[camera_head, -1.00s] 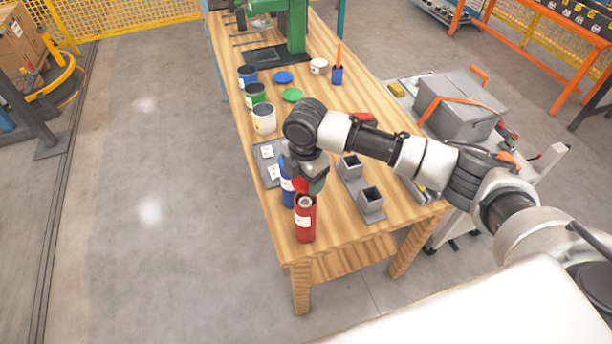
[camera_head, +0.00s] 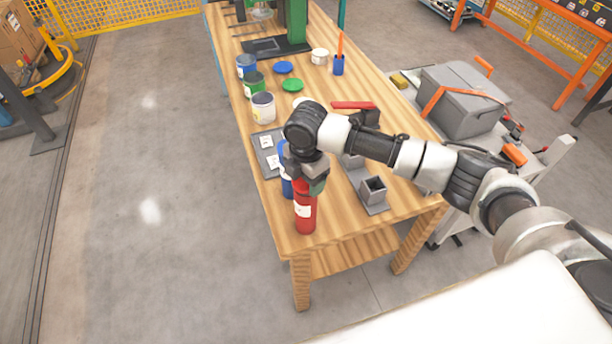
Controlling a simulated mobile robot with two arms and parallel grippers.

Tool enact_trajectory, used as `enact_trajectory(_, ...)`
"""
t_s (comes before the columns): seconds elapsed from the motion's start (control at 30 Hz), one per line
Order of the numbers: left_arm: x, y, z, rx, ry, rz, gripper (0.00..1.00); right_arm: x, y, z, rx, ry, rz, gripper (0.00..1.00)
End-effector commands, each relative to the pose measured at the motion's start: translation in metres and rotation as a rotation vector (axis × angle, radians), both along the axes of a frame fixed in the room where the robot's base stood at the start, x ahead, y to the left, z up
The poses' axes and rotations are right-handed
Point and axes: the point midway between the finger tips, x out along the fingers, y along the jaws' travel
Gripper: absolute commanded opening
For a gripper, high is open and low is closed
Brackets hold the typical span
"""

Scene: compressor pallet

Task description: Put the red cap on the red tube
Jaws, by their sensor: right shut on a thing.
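The red tube (camera_head: 305,217) stands upright near the front left edge of the wooden table, with a white label on its side. My right gripper (camera_head: 306,184) is directly over the tube's top and is shut on the red cap (camera_head: 301,184). The cap shows only as a small red patch between the fingers. It lines up with the tube, and the tube's open mouth is hidden. I cannot tell whether the cap is seated or just above the rim. My left gripper is not in view.
A blue tube (camera_head: 286,186) stands just behind the red one, partly hidden by my gripper. Grey square holders (camera_head: 373,190) are to the right. Paint cans (camera_head: 263,108) and lids (camera_head: 292,85) are farther back. The table's front corner is clear.

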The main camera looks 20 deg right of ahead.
Motion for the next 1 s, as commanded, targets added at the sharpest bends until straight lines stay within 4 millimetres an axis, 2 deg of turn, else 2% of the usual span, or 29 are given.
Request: enact_trajectory(1.0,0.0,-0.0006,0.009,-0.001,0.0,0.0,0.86,0.0,0.0002,0.0006,0.001,0.0,0.001,0.43)
